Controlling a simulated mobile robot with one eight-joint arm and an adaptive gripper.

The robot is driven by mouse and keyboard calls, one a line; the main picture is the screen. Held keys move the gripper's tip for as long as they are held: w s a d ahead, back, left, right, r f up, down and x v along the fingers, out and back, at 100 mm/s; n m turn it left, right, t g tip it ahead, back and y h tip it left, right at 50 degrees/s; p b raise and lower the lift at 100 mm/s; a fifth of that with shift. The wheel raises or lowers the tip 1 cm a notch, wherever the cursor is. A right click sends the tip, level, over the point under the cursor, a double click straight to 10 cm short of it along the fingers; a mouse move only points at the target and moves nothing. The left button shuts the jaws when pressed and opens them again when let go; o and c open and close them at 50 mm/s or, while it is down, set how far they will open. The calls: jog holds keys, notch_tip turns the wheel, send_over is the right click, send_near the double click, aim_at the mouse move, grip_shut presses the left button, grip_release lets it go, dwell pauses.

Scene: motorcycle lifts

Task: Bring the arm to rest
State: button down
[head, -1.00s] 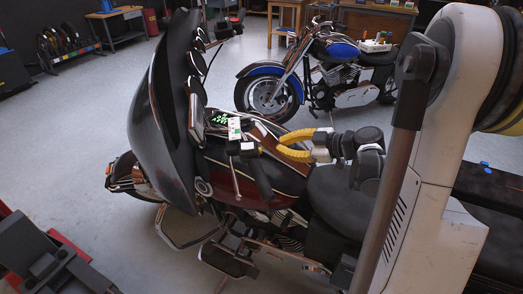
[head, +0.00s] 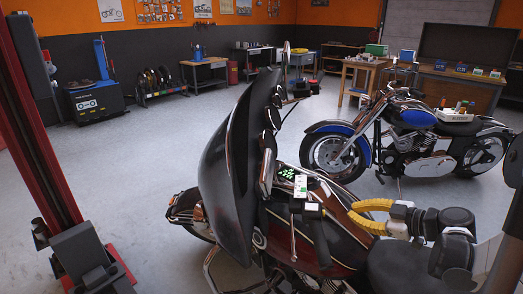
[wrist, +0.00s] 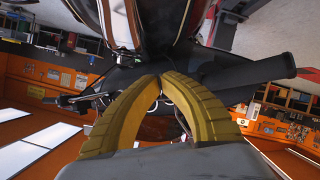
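My gripper (head: 350,209) is above the tank and seat area of the near dark motorcycle (head: 225,165), with its yellow fingers pointing left toward the handlebar. In the wrist view the two yellow fingers (wrist: 160,78) meet at their tips, with nothing seen held between them. The dark joints of my arm (head: 445,225) stretch to the right over the black seat. A handlebar grip (head: 318,235) lies just left of the fingertips; I cannot tell the exact gap.
A blue and black motorcycle (head: 415,120) stands behind to the right, with a white tray (head: 457,115) on its seat. A red lift post (head: 35,135) rises at the left. Workbenches (head: 205,75) line the back wall. Open grey floor (head: 130,170) lies between.

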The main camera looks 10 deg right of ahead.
jog(key=s+a+m+g, duration=0.1)
jog(key=a, duration=0.3)
jog(key=s+a+r+m+g+h, duration=0.1)
jog(key=s+a+m, duration=0.1)
jog(key=a, duration=0.2)
jog(key=s+a+r+m+g+h, duration=0.1)
jog(key=s+a+m, duration=0.1)
jog(key=a, duration=0.2)
jog(key=shift+g, duration=0.3)
jog(key=s+a+m+h, duration=0.2)
jog(key=s+m, duration=0.1)
jog(key=s, duration=0.3)
jog(key=s+a+r+m+h, duration=0.1)
jog(key=s+a+m+h, duration=0.2)
jog(key=s, duration=0.4)
jog(key=shift+a+m, duration=0.35)
jog(key=shift+m, duration=0.05)
jog(key=shift+r, duration=0.1)
